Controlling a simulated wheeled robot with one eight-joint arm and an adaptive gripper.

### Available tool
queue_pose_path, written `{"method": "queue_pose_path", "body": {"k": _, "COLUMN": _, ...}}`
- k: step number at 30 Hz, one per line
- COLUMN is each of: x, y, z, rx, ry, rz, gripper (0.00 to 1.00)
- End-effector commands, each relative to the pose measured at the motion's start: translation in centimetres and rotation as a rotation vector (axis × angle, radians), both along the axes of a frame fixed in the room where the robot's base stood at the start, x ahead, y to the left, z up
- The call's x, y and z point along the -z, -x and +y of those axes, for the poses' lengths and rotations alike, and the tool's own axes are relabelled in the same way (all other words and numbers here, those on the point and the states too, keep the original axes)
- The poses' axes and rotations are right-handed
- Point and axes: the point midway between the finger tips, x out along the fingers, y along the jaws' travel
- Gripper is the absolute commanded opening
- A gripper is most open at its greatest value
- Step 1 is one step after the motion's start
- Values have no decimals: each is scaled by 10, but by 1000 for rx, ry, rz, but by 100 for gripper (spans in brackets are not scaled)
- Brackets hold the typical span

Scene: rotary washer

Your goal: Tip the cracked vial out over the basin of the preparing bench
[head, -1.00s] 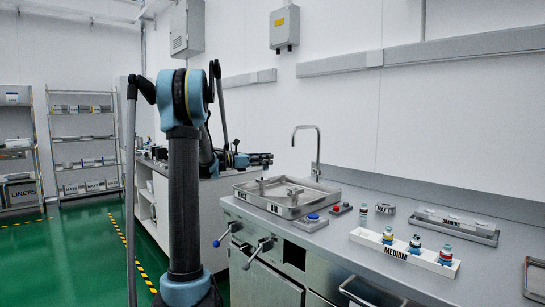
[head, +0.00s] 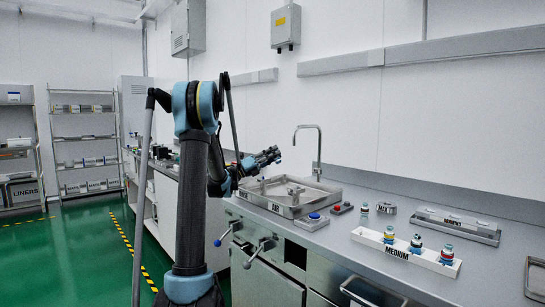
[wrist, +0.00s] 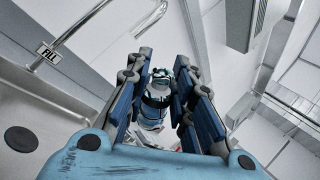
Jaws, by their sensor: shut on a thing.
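My gripper (head: 270,156) reaches in from the left, by the back left corner of the metal basin (head: 268,205) on the bench. It appears above the basin's rim in the head view. In the wrist view its fingers are shut on a small vial (wrist: 154,106) with blue and white bands. The vial lies between the two fingers, its lower part partly hidden. I cannot make out a crack in it. The head view is too small to show the vial in the gripper.
A curved tap (head: 319,145) stands behind the basin. On the bench to the right are a white MEDIUM rack (head: 393,254) with several vials, a lone small vial (head: 363,209), a blue button (head: 314,216) and a DRAINING tray (head: 458,227). Valve handles project at the bench front.

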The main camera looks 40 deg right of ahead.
Motion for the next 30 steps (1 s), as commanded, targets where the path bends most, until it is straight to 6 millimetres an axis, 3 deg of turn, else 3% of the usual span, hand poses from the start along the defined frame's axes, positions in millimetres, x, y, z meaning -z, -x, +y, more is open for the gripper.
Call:
{"method": "queue_pose_path", "body": {"k": 18, "x": 16, "y": -2, "z": 1, "rx": 2, "ry": 76, "rz": 930, "gripper": 5}}
{"method": "queue_pose_path", "body": {"k": 30, "x": 23, "y": -3, "z": 1, "rx": 0, "ry": 111, "rz": 1332, "gripper": 5}}
